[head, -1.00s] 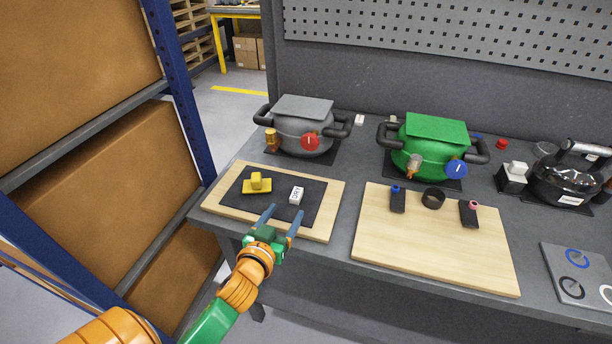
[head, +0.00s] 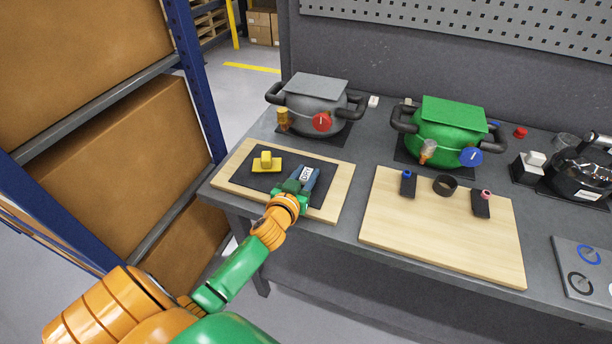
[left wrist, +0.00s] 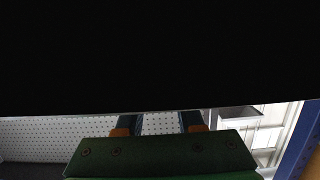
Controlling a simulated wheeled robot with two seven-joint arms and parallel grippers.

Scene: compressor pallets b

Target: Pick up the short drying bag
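The short drying bag (head: 306,173) is a small white block with dark "DRY" lettering. It sits at the right part of a black mat (head: 249,184) on the left wooden board (head: 233,186). My left gripper (head: 306,176) is at the bag, with its blue-grey fingers close along both sides, and looks shut on it. I cannot tell whether the bag is off the mat. In the left wrist view the fingers (left wrist: 160,122) stand apart with a narrow gap. A black area hides the upper part there, and the bag is not visible. My right gripper is not in view.
A yellow block (head: 266,162) is left of the bag. A grey pot (head: 314,108) stands behind the board. A green pot (head: 446,132) and a second wooden board (head: 430,240) are to the right. A blue shelf post (head: 192,90) rises at the left.

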